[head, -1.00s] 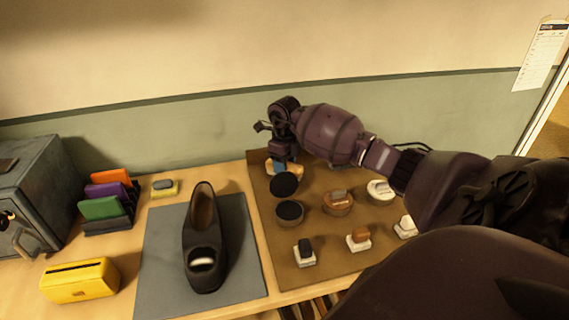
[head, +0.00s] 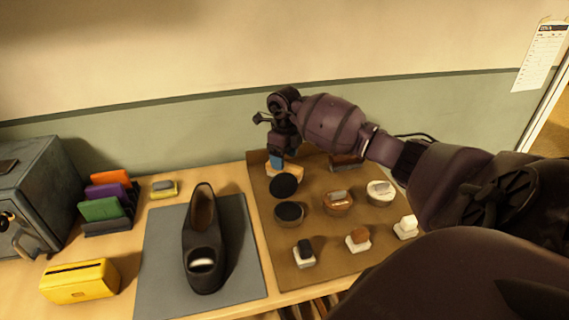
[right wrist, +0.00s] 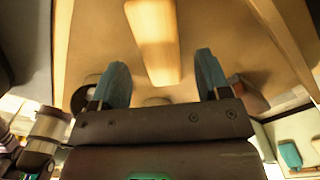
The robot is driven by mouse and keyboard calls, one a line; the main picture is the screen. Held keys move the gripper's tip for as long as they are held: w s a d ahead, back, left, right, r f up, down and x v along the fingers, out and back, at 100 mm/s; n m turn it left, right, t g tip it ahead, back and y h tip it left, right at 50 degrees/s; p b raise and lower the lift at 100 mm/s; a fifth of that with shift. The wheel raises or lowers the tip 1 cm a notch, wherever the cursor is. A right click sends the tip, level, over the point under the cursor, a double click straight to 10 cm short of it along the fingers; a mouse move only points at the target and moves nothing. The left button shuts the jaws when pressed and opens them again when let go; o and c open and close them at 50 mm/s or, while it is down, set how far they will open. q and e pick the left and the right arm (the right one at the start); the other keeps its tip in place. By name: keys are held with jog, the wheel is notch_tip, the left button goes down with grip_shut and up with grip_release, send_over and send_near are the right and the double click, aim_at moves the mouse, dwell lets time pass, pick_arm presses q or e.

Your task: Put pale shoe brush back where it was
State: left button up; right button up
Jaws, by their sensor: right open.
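The pale shoe brush (head: 290,170) lies at the back left of the brown mat (head: 262,225), partly hidden behind my right gripper. In the right wrist view the pale brush (right wrist: 153,42) is a long light block lying ahead of the fingertips. My right gripper (head: 277,161) is just above it. A dark brown brush (head: 347,161) lies to the right on the mat, partly behind my arm. My left gripper is not in view.
Round tins, including a black-topped one (head: 289,212), and small daubers (head: 305,252) stand on the brown mat. A dark shoe (head: 204,245) stands on a grey mat (head: 160,265). A yellow box (head: 80,281), coloured holders (head: 100,209) and a grey safe (head: 35,190) are at left.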

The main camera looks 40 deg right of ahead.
notch_tip(320, 180, up, 9)
dwell(0.3)
jog(key=shift+r, duration=0.15)
dwell(0.4)
